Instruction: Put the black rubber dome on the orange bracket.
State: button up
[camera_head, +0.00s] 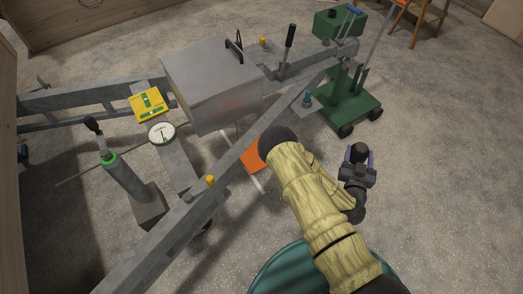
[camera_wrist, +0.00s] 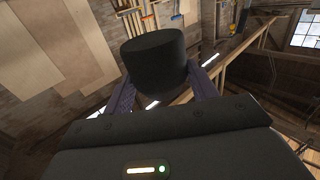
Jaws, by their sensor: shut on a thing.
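My gripper (camera_head: 358,160) is shut on the black rubber dome (camera_head: 359,151), to the right of my forearm in the head view. In the wrist view the dome (camera_wrist: 155,52) is a dark round block between the two purple fingers. The dome is at the upper end of my gripper, clear of other things. An orange bracket (camera_head: 252,158) shows low beside the grey trailer beam, left of my arm. The beam and my arm hide part of the bracket, and my gripper is apart from it, to the right.
The grey trailer frame (camera_head: 165,243) runs diagonally left of my arm. A grey box (camera_head: 210,85), a yellow block (camera_head: 150,103), a white dial (camera_head: 161,133) and a lever post (camera_head: 125,180) are on or by it. A green wheeled stand (camera_head: 348,108) is behind; speckled floor at right is clear.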

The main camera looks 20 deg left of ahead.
jog(key=w+a+f+n+y+b, duration=0.2)
jog(key=w+a+f+y+b, duration=0.1)
jog(key=a+f+b, duration=0.95)
jog(key=a+r+n+g+y+b, duration=0.2)
jog(key=a+r+y+b, duration=0.1)
jog(key=a, duration=0.8)
jog(key=s+a+r+n+g+y+b, duration=0.1)
jog(key=a+r+n+y+b, duration=0.2)
jog(key=a, duration=0.8)
notch_tip(320, 180, up, 3)
jog(key=shift+s+r+n+g+y+b, duration=0.2)
jog(key=shift+n+g+y+b, duration=0.15)
jog(key=shift+y+b, duration=0.5)
jog(key=shift+f+b, duration=0.45)
jog(key=shift+f, duration=2.75)
